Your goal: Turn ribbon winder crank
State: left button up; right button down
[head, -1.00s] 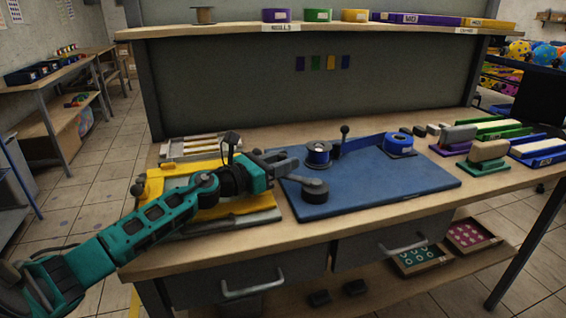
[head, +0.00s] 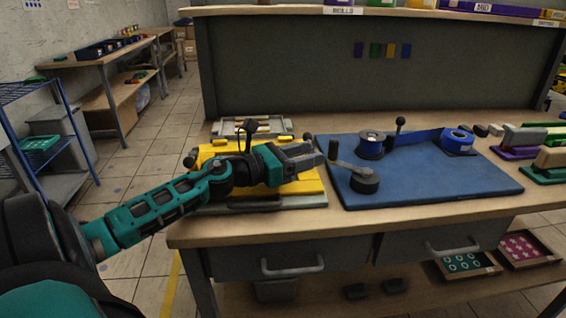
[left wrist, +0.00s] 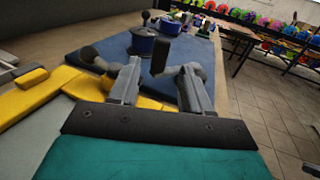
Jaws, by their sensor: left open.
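The ribbon winder is on a blue board (head: 435,185) on the workbench. In the left wrist view, a dark upright piece, apparently the handle (left wrist: 160,58), stands between and beyond my fingertips. A blue ribbon spool (head: 371,145) stands behind the crank, with ribbon running right to a blue roll (head: 458,139). My left gripper (head: 316,158) is open and empty, its tips just left of the handle. My right gripper is out of view.
A yellow press-like fixture (head: 300,186) lies under my left forearm. A black-knobbed post (head: 400,123) stands behind the spool. Stamp-like blocks (head: 523,137) line the bench's right side. The blue board's front right is clear.

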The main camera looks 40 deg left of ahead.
pick_arm(q)
jog(key=v, duration=0.3)
jog(key=shift+s, duration=0.3)
jog(key=shift+v, duration=0.95)
jog(key=shift+a, duration=0.1)
jog(key=shift+c, duration=0.3)
